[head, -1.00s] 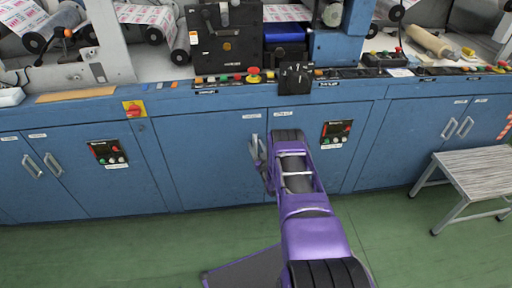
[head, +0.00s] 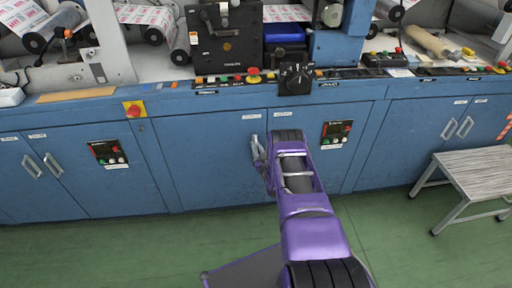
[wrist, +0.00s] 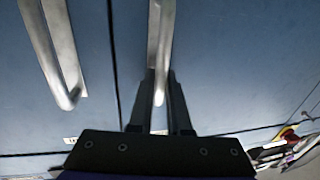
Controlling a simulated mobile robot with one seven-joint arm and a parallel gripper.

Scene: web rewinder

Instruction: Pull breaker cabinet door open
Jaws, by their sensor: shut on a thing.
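The blue breaker cabinet door (head: 210,160) is the left leaf of the middle pair under the machine and looks closed, flush with its neighbour. Its metal handle (head: 255,147) is partly hidden by my arm in the head view. In the wrist view, the handle (wrist: 160,35) runs between the two dark fingers of my gripper (wrist: 161,85), which are shut on it. My gripper (head: 263,168) is only partly visible in the head view. The neighbouring leaf's handle (wrist: 52,50) stands free to the left in the wrist view.
A stool (head: 480,175) stands on the green floor (head: 120,245) at the right. A red and yellow switch (head: 133,109) is left of the door, and a control panel (head: 336,132) is right of my arm. The floor before the door's left part is clear.

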